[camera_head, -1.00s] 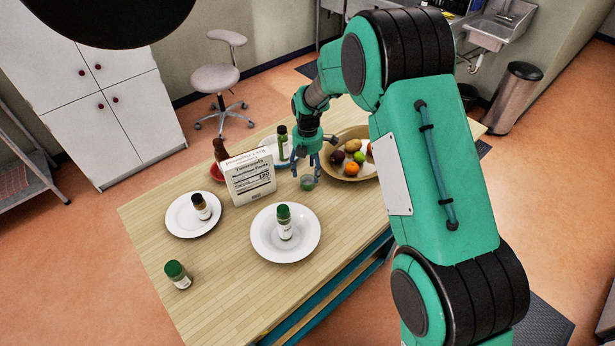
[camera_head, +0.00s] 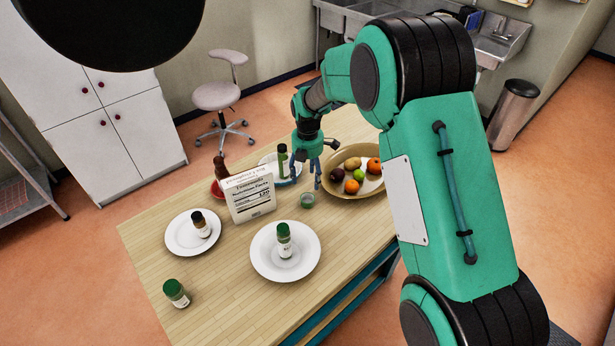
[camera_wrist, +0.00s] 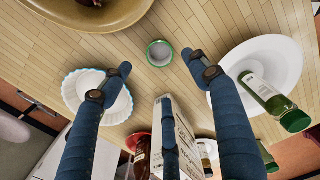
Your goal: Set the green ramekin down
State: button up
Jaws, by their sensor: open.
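The small green ramekin (camera_head: 307,201) stands upright on the wooden table (camera_head: 222,275), between the fruit bowl and the white plate with a green-capped bottle. In the wrist view the ramekin (camera_wrist: 160,53) shows from above, its green rim around a pale inside, with bare tabletop around it. My gripper (camera_head: 312,180) is above the table, behind and above the ramekin. In the wrist view the blue fingers of my gripper (camera_wrist: 163,75) are spread wide with nothing between them, apart from the ramekin.
The fruit bowl (camera_head: 338,187) is close on the right. A white carton (camera_head: 249,195) stands left of the ramekin. A white plate (camera_head: 262,264) holds a green-capped bottle (camera_head: 284,240); another plate (camera_head: 176,243) holds a dark-capped bottle. A scalloped bowl (camera_wrist: 71,91) is behind. The table's front left is mostly clear.

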dwell(0.4)
jog(key=s+d+r+m+t, duration=0.1)
jog(key=s+d+r+m, duration=0.35)
jog(key=r, duration=0.45)
jog(key=s+d+r+m+t, duration=0.1)
jog(key=s+d+r+m, duration=0.3)
jog(key=s+d+r, duration=0.3)
jog(key=s+d+r+m+t, duration=0.1)
jog(key=s+d+r+m, duration=0.3)
jog(key=r, duration=0.6)
jog(key=s+d+r+m+t, duration=0.1)
jog(key=s+d+m, duration=0.2)
jog(key=s, duration=0.6)
jog(key=s+d+r+m, duration=0.2)
jog(key=s+d+m, duration=0.2)
jog(key=s, duration=0.5)
jog(key=s+d+r+m+t, duration=0.1)
jog(key=s+d+r+m, duration=0.1)
jog(key=s+d+m, duration=0.2)
jog(key=s+m, duration=0.3)
jog(key=s, duration=0.2)
jog(key=shift+t, duration=0.3)
jog(key=shift+m, duration=0.25)
notch_tip(320, 180, down, 6)
jog(key=b, duration=0.6)
jog(key=shift+r, duration=0.15)
